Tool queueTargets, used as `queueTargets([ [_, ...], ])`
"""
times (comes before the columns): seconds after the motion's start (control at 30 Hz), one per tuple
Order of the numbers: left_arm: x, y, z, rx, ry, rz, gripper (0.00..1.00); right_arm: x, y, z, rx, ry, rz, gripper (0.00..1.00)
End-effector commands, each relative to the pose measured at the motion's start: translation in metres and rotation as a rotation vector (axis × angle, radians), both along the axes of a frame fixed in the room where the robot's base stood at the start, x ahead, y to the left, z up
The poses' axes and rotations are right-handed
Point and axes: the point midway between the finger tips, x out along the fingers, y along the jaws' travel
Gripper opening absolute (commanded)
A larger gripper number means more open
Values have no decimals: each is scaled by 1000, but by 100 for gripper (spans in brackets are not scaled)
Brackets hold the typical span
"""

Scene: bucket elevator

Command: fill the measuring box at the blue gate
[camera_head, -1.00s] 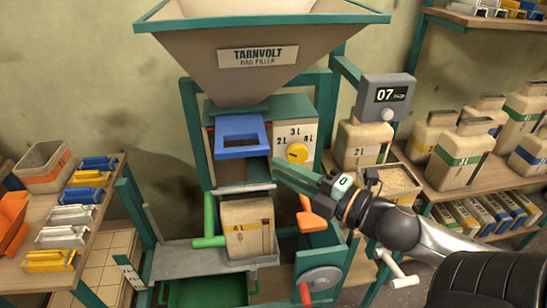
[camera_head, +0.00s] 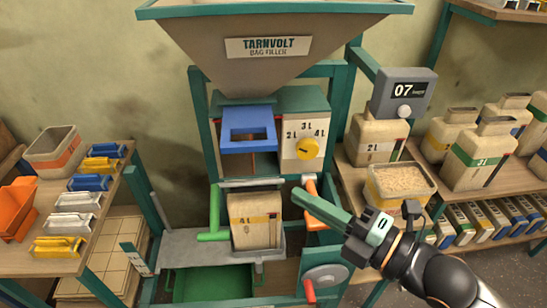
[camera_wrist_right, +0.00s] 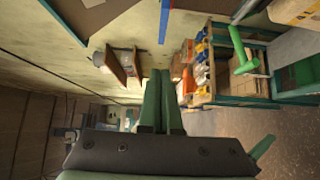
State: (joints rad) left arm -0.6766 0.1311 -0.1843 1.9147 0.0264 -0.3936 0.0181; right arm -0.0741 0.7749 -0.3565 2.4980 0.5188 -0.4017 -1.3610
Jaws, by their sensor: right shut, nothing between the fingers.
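The blue gate (camera_head: 248,132) is a blue frame under the hopper (camera_head: 270,60). The beige measuring box (camera_head: 303,135) beside it has 2 L, 3 L and 4 L marks and a yellow dial (camera_head: 308,148). A beige container marked 4 L (camera_head: 254,228) stands below, beside the green handle (camera_head: 214,215). My right gripper (camera_head: 297,193) is shut and empty, with its tips below the dial and in front of an orange handle (camera_head: 311,186), which it partly hides. Whether they touch is unclear. Its shut fingers show in the wrist view (camera_wrist_right: 160,75). My left gripper is not in view.
A grey display (camera_head: 404,94) reading 07 stands at right. A red-handled wheel (camera_head: 325,280) is at lower right.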

Motion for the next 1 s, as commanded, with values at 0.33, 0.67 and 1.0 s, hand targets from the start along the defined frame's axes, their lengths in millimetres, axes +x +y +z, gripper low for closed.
queueTargets([
  [0.33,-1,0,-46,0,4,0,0,16,17,-4,5,-6,2,0],
  [0.67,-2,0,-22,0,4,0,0,55,56,3,6,1,0,0],
  [1.0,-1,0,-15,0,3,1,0,98,68,0,0,1,-2,0],
])
